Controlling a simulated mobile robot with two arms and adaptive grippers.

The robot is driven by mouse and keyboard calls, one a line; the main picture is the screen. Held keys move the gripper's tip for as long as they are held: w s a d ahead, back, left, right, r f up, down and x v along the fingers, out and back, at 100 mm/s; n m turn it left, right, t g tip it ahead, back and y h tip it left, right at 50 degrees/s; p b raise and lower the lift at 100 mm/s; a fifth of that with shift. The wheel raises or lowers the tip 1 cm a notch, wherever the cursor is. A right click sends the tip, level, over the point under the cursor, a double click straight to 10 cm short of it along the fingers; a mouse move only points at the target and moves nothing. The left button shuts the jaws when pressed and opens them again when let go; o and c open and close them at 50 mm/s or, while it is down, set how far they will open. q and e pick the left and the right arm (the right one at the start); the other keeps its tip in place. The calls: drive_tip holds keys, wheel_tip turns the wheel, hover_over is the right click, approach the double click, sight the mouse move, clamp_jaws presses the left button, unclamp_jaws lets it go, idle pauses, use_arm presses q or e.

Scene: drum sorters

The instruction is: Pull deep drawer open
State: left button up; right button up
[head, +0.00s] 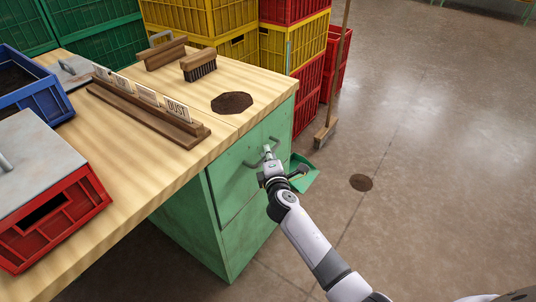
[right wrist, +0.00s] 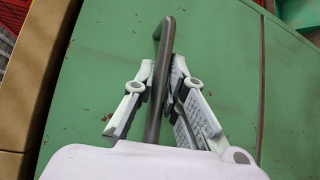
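The deep drawer (head: 236,172) is a green metal front in the cabinet under the workbench; it looks flush with the cabinet. Its grey bar handle (head: 253,163) sits near the top of the front, partly hidden by my gripper. My right gripper (head: 267,152) is at this handle. In the right wrist view the handle (right wrist: 158,100) runs between the two fingers of my right gripper (right wrist: 162,66), with the fingertips close against it on both sides. The green drawer front (right wrist: 100,85) fills the space behind. My left gripper is not in view.
The workbench top (head: 150,180) holds a blue bin (head: 40,100), a red bin (head: 60,220), a brush (head: 199,66) and a label rack (head: 150,115). Stacked crates (head: 290,50), a broom (head: 326,133) and a green dustpan (head: 303,175) stand beyond the cabinet. The floor at right is mostly clear.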

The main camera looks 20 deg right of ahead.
clamp_jaws()
drive_tip(key=shift+f, duration=0.1)
idle(0.4)
